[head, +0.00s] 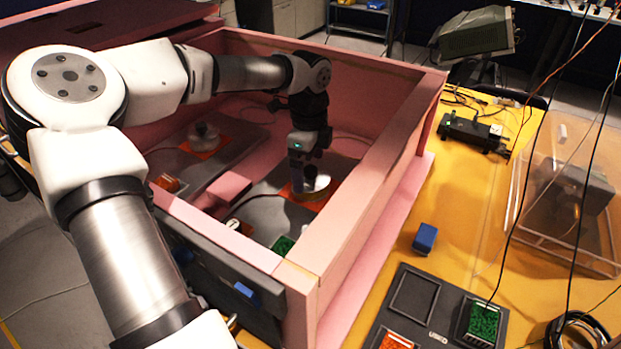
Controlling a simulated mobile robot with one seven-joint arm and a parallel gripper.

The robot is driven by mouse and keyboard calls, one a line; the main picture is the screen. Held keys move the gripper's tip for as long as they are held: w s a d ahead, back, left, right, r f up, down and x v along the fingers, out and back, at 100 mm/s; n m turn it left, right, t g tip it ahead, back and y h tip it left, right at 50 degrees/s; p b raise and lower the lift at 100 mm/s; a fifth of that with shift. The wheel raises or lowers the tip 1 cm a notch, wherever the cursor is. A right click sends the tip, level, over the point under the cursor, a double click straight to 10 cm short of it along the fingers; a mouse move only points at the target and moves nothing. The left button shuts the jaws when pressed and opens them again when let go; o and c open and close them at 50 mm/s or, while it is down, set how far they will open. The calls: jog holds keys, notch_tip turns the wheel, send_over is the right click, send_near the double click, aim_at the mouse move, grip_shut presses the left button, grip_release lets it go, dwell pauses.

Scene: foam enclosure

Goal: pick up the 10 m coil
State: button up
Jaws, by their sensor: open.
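My gripper (304,186) is open and points down inside the pink foam enclosure, at its right side. Just at its fingers is a pale round thing with a dark middle (320,186), on an orange pad (306,203). It may be a coil, but the gripper partly hides it and I cannot tell whether they touch. Another pale round thing (203,131) sits on a red-orange pad at the back left. No label can be read, so I cannot tell which is the 10 m coil.
Pink foam walls (352,190) surround the work space, and a low pink divider (228,188) stands left of my gripper. A green pad (283,245) lies near the front corner. Outside, a blue block (425,238) and a dark tray (440,283) rest on the yellow table.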

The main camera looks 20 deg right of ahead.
aim_at(311, 169)
jog(key=shift+s+d+f+p, duration=0.15)
jog(key=shift+f+p, duration=0.4)
jog(key=shift+f, duration=1.3)
jog(key=c, duration=1.1)
